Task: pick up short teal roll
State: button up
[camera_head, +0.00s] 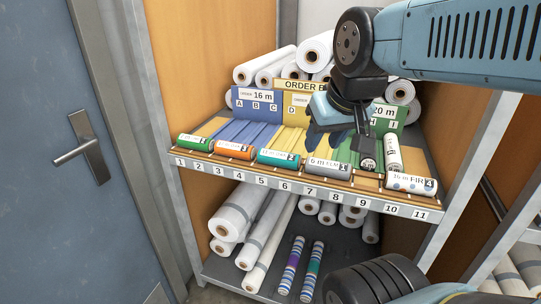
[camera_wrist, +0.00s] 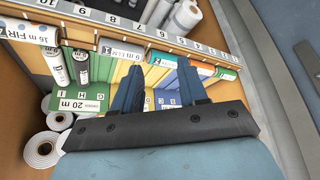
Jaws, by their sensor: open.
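The short teal roll (camera_head: 279,158) lies on the front rail of the upper shelf, around numbers 4 to 6, with a white printed label. In the wrist view the teal roll (camera_wrist: 162,58) shows ahead of the fingertips, between them. My gripper (camera_head: 328,138) is open and empty above the shelf, to the right of the teal roll and apart from it. In the wrist view the two dark blue fingers of my gripper (camera_wrist: 160,70) are spread wide. The arm covers part of the shelf's back in the head view.
Green (camera_head: 194,141), orange (camera_head: 234,150) and grey (camera_head: 328,168) rolls share the rail, with a white FIR roll (camera_head: 411,183) at right. Blue, yellow and green order boards are behind. White rolls fill the back and lower shelf.

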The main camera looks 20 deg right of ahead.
jog(key=shift+o, duration=1.4)
jog(key=shift+w+m, duration=0.25)
jog(key=shift+m, duration=0.05)
jog(key=o, duration=0.5)
jog(key=w+m+g+y, duration=0.1)
jog(key=w+m, duration=0.5)
jog(key=shift+w+d+f+m, duration=0.15)
jog(key=shift+w+d+m, duration=0.15)
jog(key=m+g+y, duration=0.2)
jog(key=m+y, duration=0.1)
jog(key=m, duration=1.5)
send_near(280, 152)
jog(key=x, duration=0.5)
jog(key=shift+s+a+f, duration=0.15)
jog(key=shift+s+a, duration=0.05)
jog(key=shift+s, duration=0.15)
jog(key=shift+w+d+x, duration=0.15)
jog(key=shift+x, duration=1.2)
jog(key=shift+w+d+x, duration=0.15)
jog(key=shift+x, duration=1.2)
